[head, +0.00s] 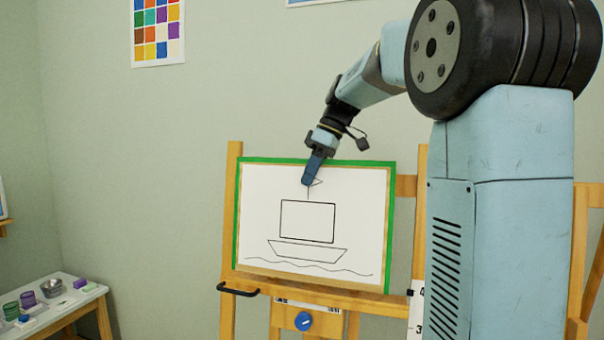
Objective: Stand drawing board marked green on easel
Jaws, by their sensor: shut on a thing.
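The drawing board (356,215) has a green edge and carries a white sheet with a line drawing of a boat. It stands upright on the ledge of the wooden easel (232,210), or just at it; I cannot tell whether its lower edge bears on the ledge (340,296). My gripper (312,178) is shut on the board's top edge, left of its middle. One finger shows in front of the sheet; the other is hidden behind the board.
A low white table (62,302) at the lower left holds purple and green cups, a metal bowl and small blocks. A black handle (238,291) and a blue knob (303,321) sit on the easel. More wooden easel parts (583,230) show at the right.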

